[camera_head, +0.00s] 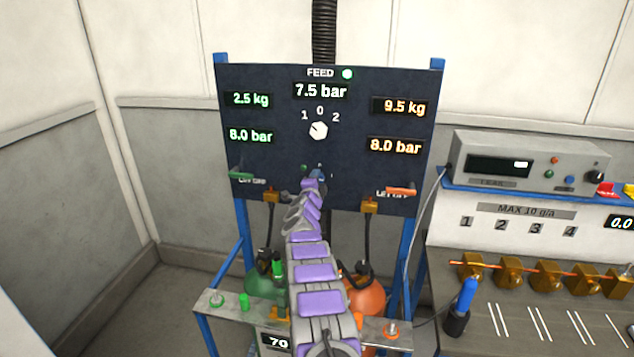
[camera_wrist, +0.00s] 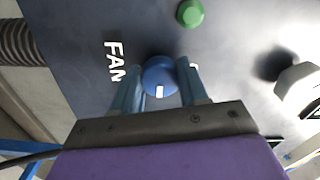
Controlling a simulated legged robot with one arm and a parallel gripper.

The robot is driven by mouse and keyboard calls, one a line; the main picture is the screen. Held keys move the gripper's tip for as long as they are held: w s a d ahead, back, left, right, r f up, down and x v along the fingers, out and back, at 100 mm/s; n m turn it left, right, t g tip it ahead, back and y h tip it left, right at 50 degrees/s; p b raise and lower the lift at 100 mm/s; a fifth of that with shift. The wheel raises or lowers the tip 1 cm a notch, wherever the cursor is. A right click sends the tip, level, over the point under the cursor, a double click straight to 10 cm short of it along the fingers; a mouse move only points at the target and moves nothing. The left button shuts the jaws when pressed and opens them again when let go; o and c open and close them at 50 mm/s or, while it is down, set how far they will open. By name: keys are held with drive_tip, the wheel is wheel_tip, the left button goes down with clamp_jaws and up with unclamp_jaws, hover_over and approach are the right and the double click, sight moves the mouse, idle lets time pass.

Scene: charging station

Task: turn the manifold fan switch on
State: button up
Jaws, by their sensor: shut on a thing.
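The fan switch is a round blue knob (camera_wrist: 159,76) with a white mark on its lower edge in the wrist view, beside the white word FAN (camera_wrist: 115,62). It sits on the dark panel (camera_head: 270,100). My gripper (camera_wrist: 158,85) is at the knob, one finger on each side, shut on it. The head view shows my gripper (camera_head: 317,180) at the low middle of the panel, largely covering the switch. A round green button or lamp (camera_wrist: 190,13) is beside the knob.
A white selector knob (camera_head: 319,130) marked 1, 0, 2 is above the fan switch. Green (camera_head: 241,175) and orange (camera_head: 401,191) handles flank it. Green (camera_head: 265,283) and orange (camera_head: 366,295) bottles stand below. A bench with a grey instrument (camera_head: 525,165) is at the right.

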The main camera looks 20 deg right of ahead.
drive_tip(key=o, duration=1)
drive_tip(key=shift+f, duration=0.3)
drive_tip(key=shift+o, duration=0.3)
drive_tip(key=shift+r, duration=0.1)
drive_tip(key=shift+s+a, duration=0.1)
drive_tip(key=v, duration=1.7)
drive_tip(key=shift+b, duration=0.3)
drive_tip(key=shift+a, duration=0.2)
